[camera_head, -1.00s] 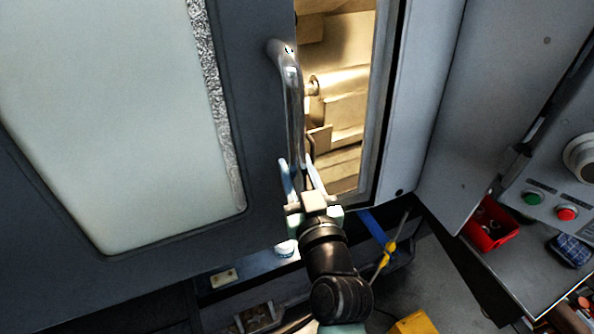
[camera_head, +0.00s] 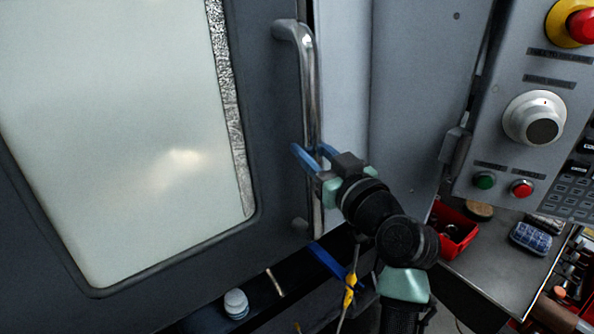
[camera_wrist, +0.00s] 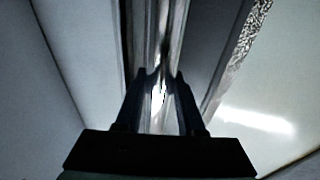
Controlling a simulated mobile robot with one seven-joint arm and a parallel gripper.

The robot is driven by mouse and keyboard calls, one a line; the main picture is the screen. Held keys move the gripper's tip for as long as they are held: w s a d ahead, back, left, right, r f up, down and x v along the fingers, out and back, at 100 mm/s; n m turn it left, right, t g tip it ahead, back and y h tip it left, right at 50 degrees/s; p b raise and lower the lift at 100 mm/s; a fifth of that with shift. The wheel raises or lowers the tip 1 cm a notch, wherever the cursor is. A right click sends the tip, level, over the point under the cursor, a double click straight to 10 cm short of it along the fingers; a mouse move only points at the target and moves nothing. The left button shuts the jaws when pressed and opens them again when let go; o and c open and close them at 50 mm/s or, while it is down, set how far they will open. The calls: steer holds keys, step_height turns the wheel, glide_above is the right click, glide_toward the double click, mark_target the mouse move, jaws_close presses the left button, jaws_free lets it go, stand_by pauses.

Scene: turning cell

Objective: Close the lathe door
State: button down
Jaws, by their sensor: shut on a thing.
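The lathe door (camera_head: 275,130) is a dark grey panel with a large pale window (camera_head: 120,150). Its right edge meets the light grey frame (camera_head: 342,75), and no opening into the machine shows. The chrome handle (camera_head: 309,80) runs upright along the door's right edge. My gripper (camera_head: 312,152) has blue fingers shut on the handle's lower half. In the wrist view the two dark fingers (camera_wrist: 160,85) stand on either side of the shiny handle (camera_wrist: 165,35). The door edge behind the fingers is partly hidden.
A control panel (camera_head: 520,165) with a dial, green and red buttons and a red stop knob (camera_head: 582,25) is at the right. Below it a red bin (camera_head: 452,232) and a blue item (camera_head: 530,238) lie on a grey shelf (camera_head: 490,265).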

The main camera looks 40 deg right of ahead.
steer(key=d+b, duration=0.1)
steer(key=d, duration=0.2)
steer(key=shift+s+d+r, duration=0.1)
stand_by(0.3)
steer(key=c, duration=0.8)
jaws_free()
steer(key=shift+d, duration=0.1)
steer(key=shift+o, duration=1.4)
steer(key=shift+d, duration=0.1)
steer(key=shift+a, duration=0.2)
